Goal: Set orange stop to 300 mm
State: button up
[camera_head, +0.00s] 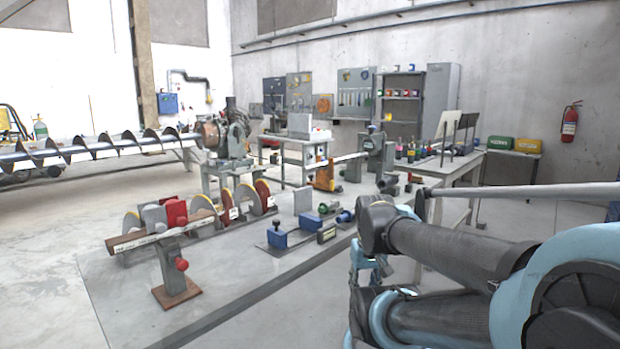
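An orange stop (325,177) stands at the left end of a pale rail (349,157), on the far part of the grey bench area. It is small in the picture, and no scale marks or reading can be made out. A grey post (374,152) stands at the rail's right end. My dark grey and light blue arm fills the lower right, well in front of the stop and apart from it. My gripper cannot be clearly made out. A small bluish part below the arm may belong to it, but its fingers do not show clearly.
A workbench (455,170) stands right. Floor at left is open.

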aim_at(323, 177)
jog(key=k, duration=0.85)
jog(key=z, duration=0.75)
jog(key=i, duration=1.2)
jog(key=u, duration=1.8)
jog(key=i, duration=0.3)
jog(key=z, duration=0.05)
